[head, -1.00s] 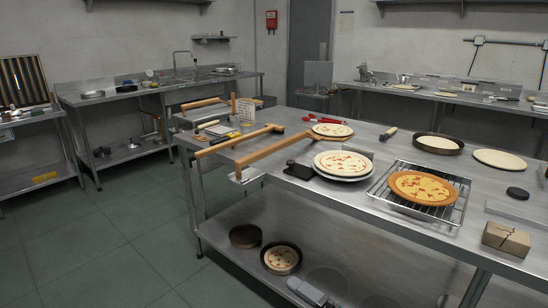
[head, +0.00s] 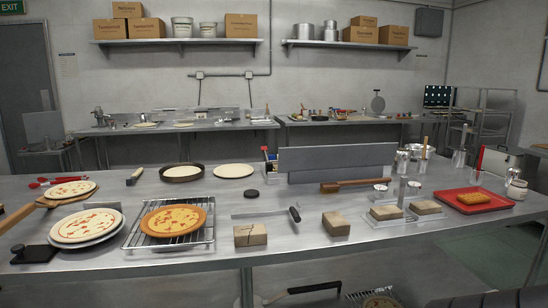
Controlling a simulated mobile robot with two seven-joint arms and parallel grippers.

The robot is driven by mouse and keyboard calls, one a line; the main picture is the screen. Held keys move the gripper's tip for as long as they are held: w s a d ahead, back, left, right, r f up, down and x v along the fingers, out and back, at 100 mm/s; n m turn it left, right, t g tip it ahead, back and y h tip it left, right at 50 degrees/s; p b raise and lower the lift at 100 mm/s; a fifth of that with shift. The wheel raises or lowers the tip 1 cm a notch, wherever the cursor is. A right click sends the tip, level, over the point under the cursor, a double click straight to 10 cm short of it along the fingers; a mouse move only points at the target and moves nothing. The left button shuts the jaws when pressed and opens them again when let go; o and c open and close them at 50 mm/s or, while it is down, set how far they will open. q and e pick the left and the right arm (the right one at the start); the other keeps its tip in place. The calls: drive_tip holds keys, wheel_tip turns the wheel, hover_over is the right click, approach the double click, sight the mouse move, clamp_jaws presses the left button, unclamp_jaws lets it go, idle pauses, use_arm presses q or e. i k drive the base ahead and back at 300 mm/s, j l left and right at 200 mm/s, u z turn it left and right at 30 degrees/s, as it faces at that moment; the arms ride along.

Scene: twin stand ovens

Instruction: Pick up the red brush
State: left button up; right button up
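A reddish-brown brush-like tool (head: 354,186) lies on the steel table in front of an upright grey panel, its long handle to the right. It is the closest match to the red brush, but its bristles are too small to make out. A bright red long-handled item (head: 52,182) lies at the far left behind a pizza; I cannot tell what it is. Neither of my grippers is in view.
The steel table (head: 310,256) holds pizzas, a wire rack (head: 133,238), stone-like blocks (head: 336,224) and a red tray (head: 475,207). The grey panel (head: 336,160) stands behind the brush-like tool. Metal cups (head: 380,191) stand to its right. A lower shelf holds more tools.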

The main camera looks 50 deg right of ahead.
sight(481, 156)
drive_tip(key=z, duration=2.95)
drive_tip(key=i+z, duration=0.45)
drive_tip(key=i, duration=0.35)
drive_tip(key=i+l+z, duration=0.1)
drive_tip(key=i+z, duration=0.2)
drive_tip(key=i, duration=0.35)
drive_tip(key=i+z, duration=0.25)
drive_tip(key=i, duration=0.35)
drive_tip(key=i+j+z, duration=0.1)
drive_tip(key=i, duration=1.3)
drive_tip(key=i+z, duration=0.25)
drive_tip(key=i, duration=1.1)
drive_tip(key=j, duration=0.05)
